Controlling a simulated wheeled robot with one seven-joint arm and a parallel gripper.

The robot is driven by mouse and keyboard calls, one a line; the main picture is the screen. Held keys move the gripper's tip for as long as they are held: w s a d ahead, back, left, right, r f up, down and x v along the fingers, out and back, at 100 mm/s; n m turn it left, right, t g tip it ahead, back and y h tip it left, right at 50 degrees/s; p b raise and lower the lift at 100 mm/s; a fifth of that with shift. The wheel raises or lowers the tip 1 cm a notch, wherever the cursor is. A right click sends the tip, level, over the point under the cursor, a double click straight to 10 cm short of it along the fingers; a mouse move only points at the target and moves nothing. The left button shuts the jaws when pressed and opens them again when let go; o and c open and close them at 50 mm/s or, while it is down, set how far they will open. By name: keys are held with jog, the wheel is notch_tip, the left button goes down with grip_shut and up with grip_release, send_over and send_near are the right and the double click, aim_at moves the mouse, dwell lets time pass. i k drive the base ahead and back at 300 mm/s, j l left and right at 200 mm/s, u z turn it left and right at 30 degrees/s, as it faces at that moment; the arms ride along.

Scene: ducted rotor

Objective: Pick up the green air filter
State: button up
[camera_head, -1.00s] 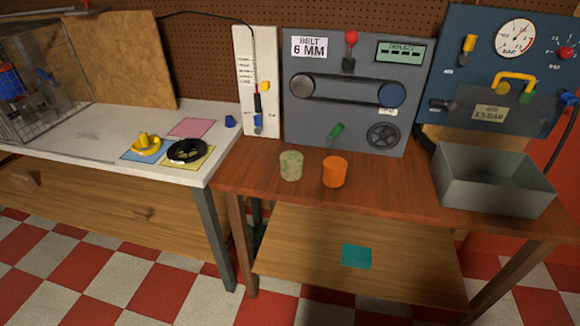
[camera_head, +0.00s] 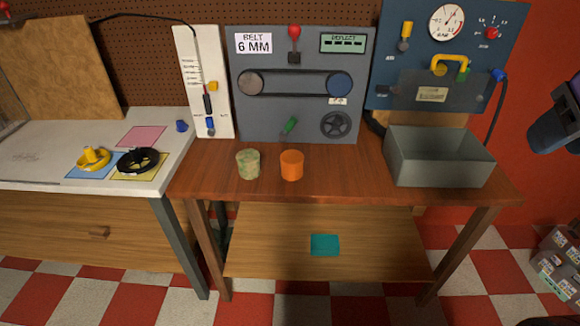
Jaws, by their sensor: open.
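A pale mottled green cylinder (camera_head: 248,164), which looks like the green air filter, stands upright on the brown wooden workbench (camera_head: 400,190). It is near the bench's front left part, to the left of an orange cylinder (camera_head: 291,165) of similar size, with a small gap between them. Nothing touches or covers the green one.
A grey panel (camera_head: 300,120) with a belt and pulleys stands behind the cylinders. A grey open bin (camera_head: 438,160) is at the bench's right. A white table (camera_head: 50,140) adjoins on the left. A teal block (camera_head: 325,245) lies on the lower shelf.

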aim_at(248, 161)
jog(key=i+j, duration=0.85)
jog(key=k+j+u, duration=0.05)
jog(key=j, duration=0.1)
